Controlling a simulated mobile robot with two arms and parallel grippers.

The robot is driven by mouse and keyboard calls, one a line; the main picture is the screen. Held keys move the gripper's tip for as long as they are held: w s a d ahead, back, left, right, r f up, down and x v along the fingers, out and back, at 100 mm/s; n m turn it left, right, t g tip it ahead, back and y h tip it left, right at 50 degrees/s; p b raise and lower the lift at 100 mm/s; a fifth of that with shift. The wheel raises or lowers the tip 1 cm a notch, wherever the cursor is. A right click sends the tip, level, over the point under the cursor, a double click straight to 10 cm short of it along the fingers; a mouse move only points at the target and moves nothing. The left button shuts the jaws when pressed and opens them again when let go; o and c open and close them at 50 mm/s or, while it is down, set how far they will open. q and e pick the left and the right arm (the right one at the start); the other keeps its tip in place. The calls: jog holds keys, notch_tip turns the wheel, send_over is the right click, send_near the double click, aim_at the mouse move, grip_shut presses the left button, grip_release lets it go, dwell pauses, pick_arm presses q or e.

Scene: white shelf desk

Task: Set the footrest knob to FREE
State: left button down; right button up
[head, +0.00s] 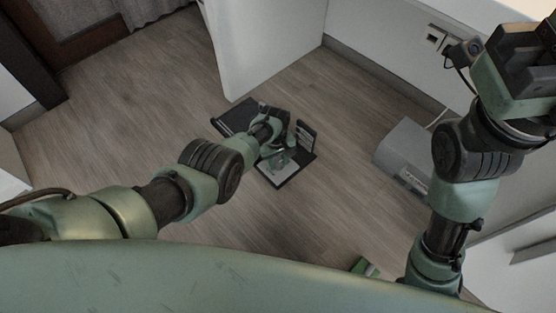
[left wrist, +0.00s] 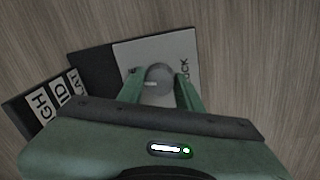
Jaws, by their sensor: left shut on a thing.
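The footrest (head: 232,117) lies on the wood floor in the middle of the head view, with a dark pad, a light grey plate (head: 272,177) and a small upright label panel (head: 306,134). In the left wrist view the round grey knob (left wrist: 157,72) sits on the grey plate (left wrist: 128,52), between the fingers of my left gripper (left wrist: 159,88), which is shut on it. The plate's lettering ends in "OCK"; the rest is hidden, and I see no FREE mark. The label panel (left wrist: 33,108) partly shows height words. My right gripper (head: 520,62) is raised at upper right, its jaw state unclear.
A grey box (head: 402,153) stands on the floor by the right wall, with a cable behind it. A white panel (head: 255,45) stands beyond the footrest. A small green object (head: 364,267) shows at the bottom. The floor left of the footrest is clear.

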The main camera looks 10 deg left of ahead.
pick_arm(q)
jog(key=shift+n, duration=0.9)
jog(key=c, duration=0.9)
grip_release()
jog(key=shift+c, duration=0.2)
jog(key=shift+r, duration=0.1)
